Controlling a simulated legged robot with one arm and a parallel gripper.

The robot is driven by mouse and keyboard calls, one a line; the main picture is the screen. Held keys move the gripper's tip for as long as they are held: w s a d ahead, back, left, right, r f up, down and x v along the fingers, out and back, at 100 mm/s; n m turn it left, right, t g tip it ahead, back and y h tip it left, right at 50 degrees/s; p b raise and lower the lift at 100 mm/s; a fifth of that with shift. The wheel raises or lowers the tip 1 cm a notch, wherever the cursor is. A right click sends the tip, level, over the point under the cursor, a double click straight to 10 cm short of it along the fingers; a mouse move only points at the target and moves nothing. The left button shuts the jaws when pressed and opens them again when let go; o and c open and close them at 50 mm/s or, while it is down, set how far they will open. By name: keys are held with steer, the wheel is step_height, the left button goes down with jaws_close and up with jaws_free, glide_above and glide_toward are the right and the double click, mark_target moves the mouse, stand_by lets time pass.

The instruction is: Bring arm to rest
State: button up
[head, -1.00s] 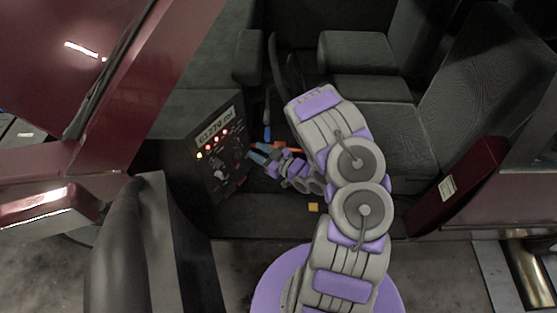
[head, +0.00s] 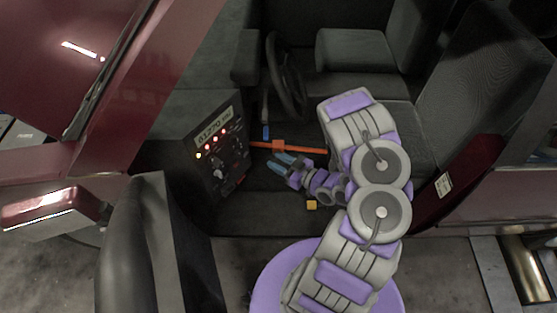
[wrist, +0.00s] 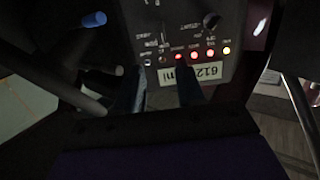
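My gripper (head: 278,163) is in the middle of the head view, inside the car's open doorway. Its blue fingers are spread a little apart and point left toward a black control panel (head: 222,150) with red lights and a lit number display. There is a gap between the fingertips and the panel, and nothing shows between them. In the wrist view the two dark fingers (wrist: 161,98) stand apart in front of the panel (wrist: 235,65), which appears upside down. My arm is bent at the elbow over the door sill.
An orange bar (head: 305,149) runs behind my gripper. A steering wheel (head: 287,78) and dark seats (head: 360,50) lie beyond. A small yellow block (head: 311,205) is on the car floor. The red open door (head: 70,70) is at left, a red pillar (head: 460,185) at right.

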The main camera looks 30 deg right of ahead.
steer(key=shift+d, duration=0.1)
steer(key=w+d+r+n+g+h, duration=0.1)
steer(key=w+d+r+g+h, duration=0.1)
steer(key=d+g+h, duration=0.3)
steer(key=w+d+r+h, duration=0.2)
steer(key=d+h, duration=0.1)
steer(key=d, duration=0.3)
steer(key=s+d+r+m+g+h, duration=0.1)
steer(key=s+r+m+g+h, duration=0.3)
steer(key=r, duration=0.8)
steer(key=s+a+r+m+g+y, duration=0.1)
steer(key=s+a+r+g, duration=0.3)
steer(key=s+a, duration=0.9)
steer(key=s+a+r+m+g+y, duration=0.1)
steer(key=s+a+r+g+y, duration=0.2)
steer(key=s+a+r, duration=0.4)
steer(key=s+a+y, duration=0.1)
steer(key=s+a, duration=0.4)
steer(key=s, duration=0.3)
steer(key=shift+a+g, duration=0.35)
steer(key=shift+g, duration=0.05)
